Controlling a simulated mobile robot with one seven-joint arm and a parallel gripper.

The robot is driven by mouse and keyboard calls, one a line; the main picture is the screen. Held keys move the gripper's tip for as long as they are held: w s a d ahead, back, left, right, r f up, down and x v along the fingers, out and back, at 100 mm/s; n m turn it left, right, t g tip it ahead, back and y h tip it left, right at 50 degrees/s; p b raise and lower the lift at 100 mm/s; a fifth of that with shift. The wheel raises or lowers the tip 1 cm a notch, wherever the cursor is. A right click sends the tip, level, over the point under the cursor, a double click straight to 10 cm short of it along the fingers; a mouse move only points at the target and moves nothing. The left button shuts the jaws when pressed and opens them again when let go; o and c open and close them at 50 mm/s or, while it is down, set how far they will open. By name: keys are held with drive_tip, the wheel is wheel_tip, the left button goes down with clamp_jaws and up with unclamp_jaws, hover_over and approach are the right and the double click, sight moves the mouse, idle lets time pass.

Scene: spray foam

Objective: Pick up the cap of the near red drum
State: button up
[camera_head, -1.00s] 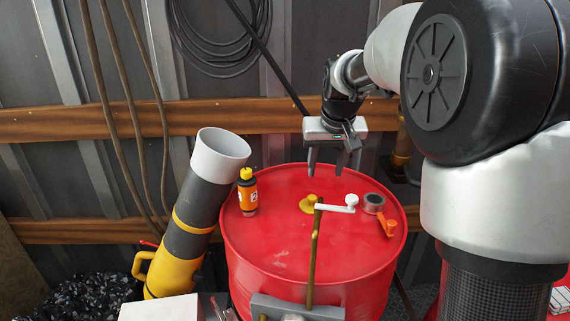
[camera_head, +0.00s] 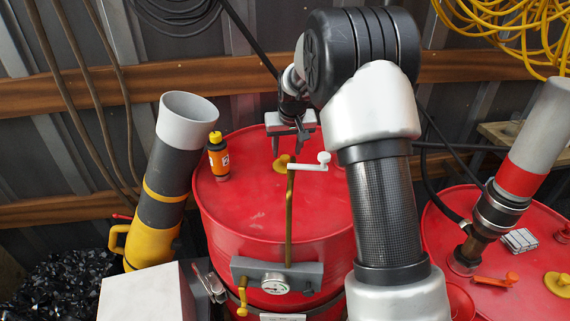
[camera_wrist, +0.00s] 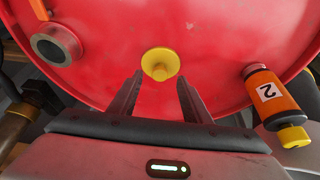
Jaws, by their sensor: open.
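The near red drum (camera_head: 250,215) stands in the middle of the head view, and its red top fills much of the wrist view (camera_wrist: 220,35). Its yellow cap (camera_head: 282,163) sits on the drum top, partly behind the crank handle in the head view. In the wrist view the cap (camera_wrist: 160,64) is a round yellow disc with a knob, just ahead of and between the fingertips. My gripper (camera_head: 289,150) is open and empty above the back of the drum top, fingers pointing down; the wrist view shows both fingers (camera_wrist: 160,85) apart, with the cap between their lines.
An orange bottle (camera_head: 218,158) with a yellow top stands on the drum's left. A brass crank with a white handle (camera_head: 308,166) rises at the front. A metal bung opening (camera_wrist: 55,45) lies near the rim. A second red drum (camera_head: 440,215) stands right.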

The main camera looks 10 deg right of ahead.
sight(285, 157)
drive_tip(key=x, duration=0.5)
drive_tip(key=shift+w+p, duration=0.2)
drive_tip(key=shift+p, duration=0.15)
drive_tip(key=shift+c, duration=0.4)
drive_tip(key=c, duration=1)
